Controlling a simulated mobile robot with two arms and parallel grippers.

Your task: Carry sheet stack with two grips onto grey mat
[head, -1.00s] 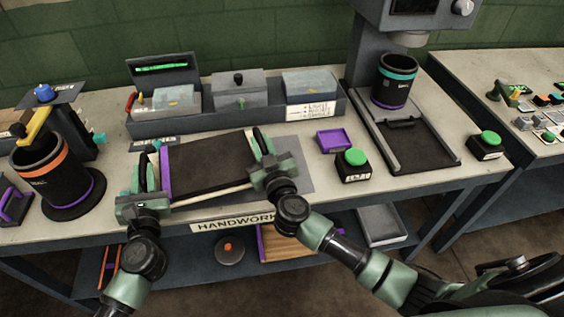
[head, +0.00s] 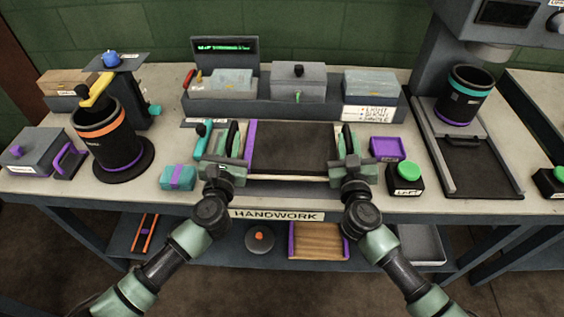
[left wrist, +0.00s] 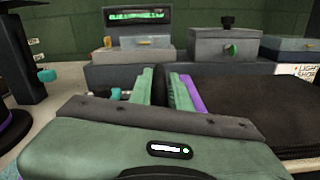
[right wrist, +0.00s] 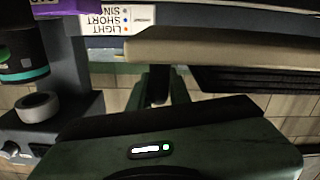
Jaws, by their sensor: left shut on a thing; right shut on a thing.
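The sheet stack (head: 295,147) is a flat dark slab with a purple left edge and a pale front edge. It lies level between my grippers, over the bench front. My left gripper (head: 233,150) is shut at its left edge, and my right gripper (head: 349,152) is shut at its right edge. The left wrist view shows the dark stack (left wrist: 255,105) beside the fingers. The right wrist view shows its dark side (right wrist: 260,80) close by. The grey mat (head: 285,190) shows only as a thin strip before the stack; the stack hides most of it. I cannot tell the gap between them.
A long grey rack (head: 295,107) with boxes stands behind the stack.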

